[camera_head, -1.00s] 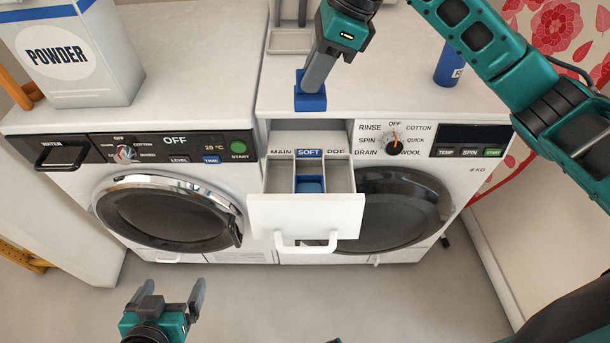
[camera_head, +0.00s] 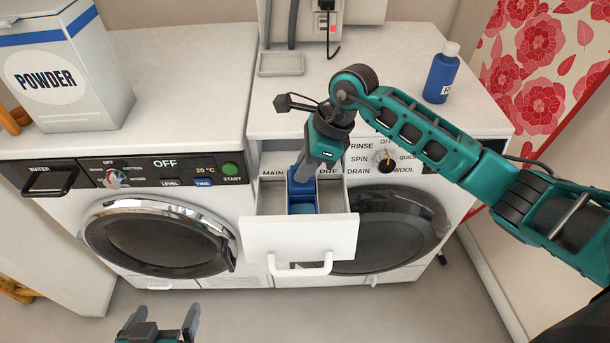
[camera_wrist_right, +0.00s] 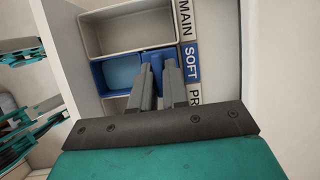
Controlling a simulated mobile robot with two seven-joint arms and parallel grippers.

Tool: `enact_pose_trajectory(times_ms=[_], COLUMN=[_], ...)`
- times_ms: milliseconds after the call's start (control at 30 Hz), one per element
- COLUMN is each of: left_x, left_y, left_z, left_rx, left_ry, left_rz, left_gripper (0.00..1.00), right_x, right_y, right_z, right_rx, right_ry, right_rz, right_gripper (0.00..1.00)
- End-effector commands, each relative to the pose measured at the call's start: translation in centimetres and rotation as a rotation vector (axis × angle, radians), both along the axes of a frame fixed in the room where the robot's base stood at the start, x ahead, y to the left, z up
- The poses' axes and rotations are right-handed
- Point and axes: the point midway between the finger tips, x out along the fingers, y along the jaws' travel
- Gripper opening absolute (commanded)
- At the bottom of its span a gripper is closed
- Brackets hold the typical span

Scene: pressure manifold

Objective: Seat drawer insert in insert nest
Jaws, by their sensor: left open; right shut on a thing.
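My right gripper (camera_head: 304,178) reaches down into the open drawer (camera_head: 298,238) of the right washing machine. It is shut on the blue drawer insert (camera_head: 293,183), at the back of the middle compartment. The insert also shows in the right wrist view (camera_wrist_right: 152,55), beside the SOFT label, partly hidden by the fingers. I cannot tell whether the insert is fully down. My left gripper (camera_head: 164,318) is open and empty, low at the left.
Grey compartments (camera_head: 332,198) flank the middle one. The drawer's white handle (camera_head: 302,268) juts forward. A blue bottle (camera_head: 440,78) and a grey tray (camera_head: 281,64) stand on the right machine. A powder box (camera_head: 62,85) stands on the left machine.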

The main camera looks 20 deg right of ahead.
Motion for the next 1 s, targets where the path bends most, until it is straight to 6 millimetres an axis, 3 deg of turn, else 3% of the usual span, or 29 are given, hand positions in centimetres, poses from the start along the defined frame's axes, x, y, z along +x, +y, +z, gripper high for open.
enact_pose_trajectory(times_ms=[167,533,567,667,1000], left_x=[0.0,0.0,0.1,0.1,0.1], left_y=[0.0,-0.1,-0.2,-0.2,-0.2], left_z=[-0.3,-0.5,-0.5,-0.3,0.3], left_rx=[-0.001,-0.003,-0.003,-0.004,-0.004], left_ry=[0.002,0.001,0.001,0.001,-0.003], left_rz=[-0.002,-0.003,-0.003,-0.004,-0.004], left_gripper=[0.95,0.95,0.95,0.95,0.95], right_x=[-0.1,0.0,0.0,0.0,0.0], right_y=[0.0,0.0,0.0,0.0,0.0], right_z=[-2.9,-3.4,-3.4,-3.3,-2.7], right_rx=[0.0,-0.001,-0.001,0.0,0.001], right_ry=[0.005,0.002,0.002,0.002,0.003], right_rz=[-0.002,-0.001,-0.001,0.0,-0.001], right_gripper=[0.0,0.0,0.15,0.25,0.25])
